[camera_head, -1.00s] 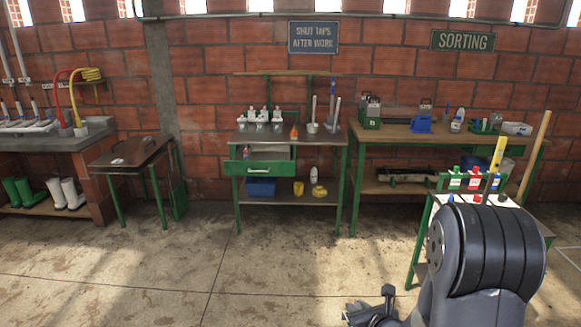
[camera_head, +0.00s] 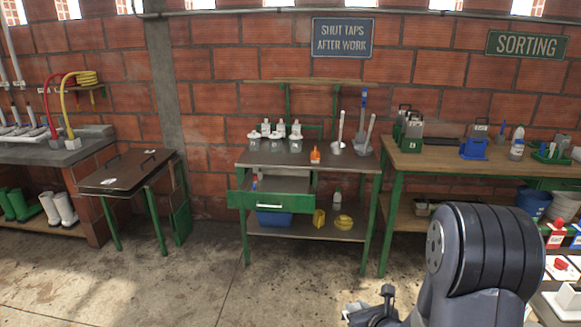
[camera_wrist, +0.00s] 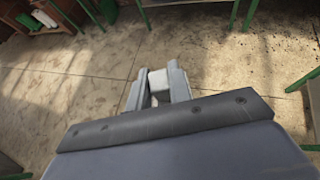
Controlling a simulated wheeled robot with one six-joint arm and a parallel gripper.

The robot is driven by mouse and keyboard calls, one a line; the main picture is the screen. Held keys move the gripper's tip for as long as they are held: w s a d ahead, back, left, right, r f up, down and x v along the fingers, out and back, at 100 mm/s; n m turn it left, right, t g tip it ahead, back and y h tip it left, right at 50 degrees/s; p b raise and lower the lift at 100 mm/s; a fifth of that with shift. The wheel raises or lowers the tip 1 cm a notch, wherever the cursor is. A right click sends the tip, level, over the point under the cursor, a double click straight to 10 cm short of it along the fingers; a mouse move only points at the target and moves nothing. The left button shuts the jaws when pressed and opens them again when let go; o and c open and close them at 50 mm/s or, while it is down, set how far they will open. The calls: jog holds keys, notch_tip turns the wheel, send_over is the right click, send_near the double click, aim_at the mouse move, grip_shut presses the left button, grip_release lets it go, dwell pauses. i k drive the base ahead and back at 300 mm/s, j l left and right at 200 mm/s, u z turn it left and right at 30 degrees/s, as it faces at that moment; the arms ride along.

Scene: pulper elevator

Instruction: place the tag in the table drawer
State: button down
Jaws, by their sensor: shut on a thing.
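In the wrist view my gripper (camera_wrist: 158,92) is shut on a small white tag (camera_wrist: 158,80), seen nearly end-on between the fingers. In the head view my gripper (camera_head: 368,311) is low at the bottom, in front of the middle table and well short of it, and the tag is too small there to make out clearly. The table drawer (camera_head: 268,201) has a green front with a pale handle. It is pulled out from under the top of the middle table (camera_head: 335,161). A small bottle shows at its left inside; the rest of the inside is partly hidden.
White bottles (camera_head: 275,141) and an orange bottle (camera_head: 315,156) stand on the table. A blue bin (camera_head: 274,218) is on its lower shelf. A brown desk (camera_head: 127,171) is left, a sorting bench (camera_head: 440,160) right. The floor before the drawer is clear.

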aim_at(281, 184)
jog(key=i+u, duration=0.25)
jog(key=i, duration=1.15)
jog(key=i+j+z, duration=0.45)
jog(key=i, duration=0.2)
jog(key=i+j+z, duration=0.5)
jog(key=i+j, duration=0.3)
jog(key=j, duration=0.2)
